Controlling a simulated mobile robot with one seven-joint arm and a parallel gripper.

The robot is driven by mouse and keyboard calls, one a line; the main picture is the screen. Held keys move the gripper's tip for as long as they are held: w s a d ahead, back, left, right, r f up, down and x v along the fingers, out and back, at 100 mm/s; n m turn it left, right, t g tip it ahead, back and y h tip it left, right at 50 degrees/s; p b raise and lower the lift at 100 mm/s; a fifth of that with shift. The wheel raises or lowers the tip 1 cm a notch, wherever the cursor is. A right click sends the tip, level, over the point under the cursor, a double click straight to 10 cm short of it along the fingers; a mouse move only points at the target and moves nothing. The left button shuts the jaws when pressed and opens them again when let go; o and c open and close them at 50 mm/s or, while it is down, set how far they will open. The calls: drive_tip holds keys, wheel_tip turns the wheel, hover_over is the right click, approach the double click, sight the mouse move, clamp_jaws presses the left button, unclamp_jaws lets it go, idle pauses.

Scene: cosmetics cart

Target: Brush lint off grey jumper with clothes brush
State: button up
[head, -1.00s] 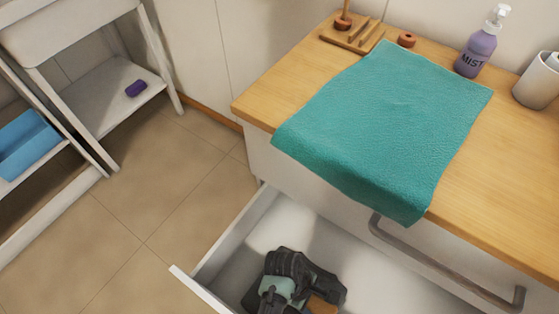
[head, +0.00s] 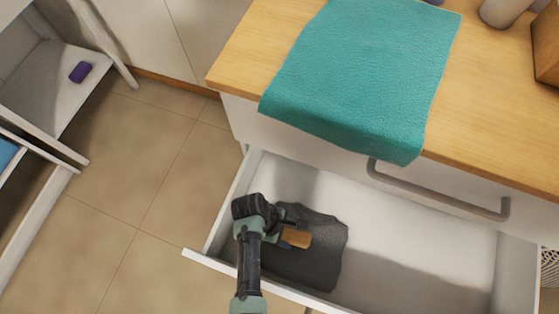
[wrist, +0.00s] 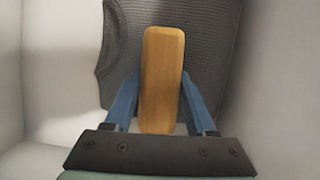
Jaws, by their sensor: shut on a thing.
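The wooden clothes brush (head: 296,237) is in the open drawer, its light-brown back facing up. It also shows in the wrist view (wrist: 162,60), between my blue fingers. My gripper (wrist: 161,88) is shut on the brush's sides. In the head view my arm and wrist hide part of the brush and the fingers. The dark grey jumper (head: 317,265) lies flat in the drawer's left part, under the brush, and fills much of the wrist view (wrist: 212,45). The brush's bristles and any lint cannot be made out.
The white drawer (head: 450,262) is pulled out, its right part empty. A handle (head: 440,192) on the cabinet front sits above it. A teal towel (head: 365,75) overhangs the wooden counter (head: 485,90). A white shelf rack (head: 50,95) with a purple item (head: 80,72) stands at left.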

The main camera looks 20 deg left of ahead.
wheel_tip(320, 180, up, 4)
drive_tip(key=p, duration=0.2)
drive_tip(key=shift+f+p, duration=0.15)
drive_tip(key=shift+p, duration=0.2)
wheel_tip(320, 180, up, 5)
drive_tip(key=p, duration=0.5)
